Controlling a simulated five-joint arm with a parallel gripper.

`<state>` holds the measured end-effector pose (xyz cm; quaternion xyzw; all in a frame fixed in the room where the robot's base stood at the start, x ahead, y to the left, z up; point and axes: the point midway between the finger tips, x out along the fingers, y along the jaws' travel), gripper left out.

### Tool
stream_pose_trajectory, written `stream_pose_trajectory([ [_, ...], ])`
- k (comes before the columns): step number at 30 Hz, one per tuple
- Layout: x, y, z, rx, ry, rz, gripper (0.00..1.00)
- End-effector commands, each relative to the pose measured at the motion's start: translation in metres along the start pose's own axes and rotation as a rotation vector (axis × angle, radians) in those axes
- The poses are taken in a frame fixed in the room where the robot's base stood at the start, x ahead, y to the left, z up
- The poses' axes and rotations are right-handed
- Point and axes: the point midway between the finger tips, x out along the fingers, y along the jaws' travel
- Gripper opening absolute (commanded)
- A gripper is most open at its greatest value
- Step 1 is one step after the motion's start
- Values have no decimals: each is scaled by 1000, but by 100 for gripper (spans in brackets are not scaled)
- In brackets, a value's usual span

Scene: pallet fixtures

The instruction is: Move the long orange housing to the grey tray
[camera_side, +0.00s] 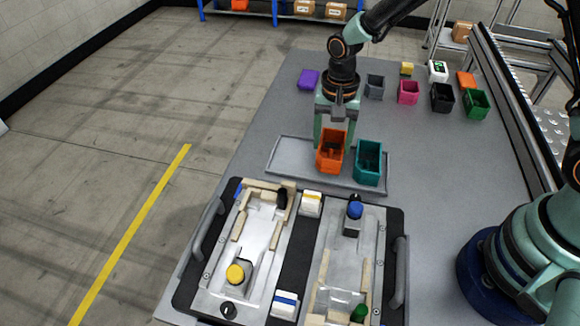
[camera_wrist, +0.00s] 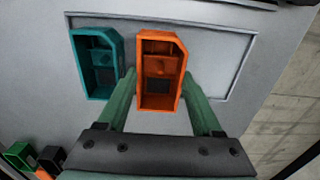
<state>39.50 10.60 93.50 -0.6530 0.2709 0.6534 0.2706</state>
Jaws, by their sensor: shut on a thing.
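The long orange housing (camera_side: 331,152) is an open-topped box standing upright at the grey tray (camera_side: 285,158). In the wrist view the orange housing (camera_wrist: 160,98) lies within the outline of the tray (camera_wrist: 222,62), between my two green fingers. My gripper (camera_wrist: 160,80) is shut on it, one finger along each long side. In the side view my gripper (camera_side: 333,118) comes down from above and behind the housing. I cannot tell whether the housing's base touches the tray floor.
A teal housing (camera_side: 369,163) stands in the tray just right of the orange one, with a small gap. A black pallet fixture (camera_side: 295,245) with several parts lies in front of the tray. Several coloured bins, including a pink bin (camera_side: 408,92), stand behind on the table.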

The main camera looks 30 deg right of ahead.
Motion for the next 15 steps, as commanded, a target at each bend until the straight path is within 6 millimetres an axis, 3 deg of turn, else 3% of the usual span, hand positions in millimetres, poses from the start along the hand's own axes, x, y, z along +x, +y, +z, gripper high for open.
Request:
stream_pose_trajectory([
  [4, 16, 0, 0, 0, -1, 1, 4],
  [15, 19, 0, 0, 0, 0, 0, 4],
])
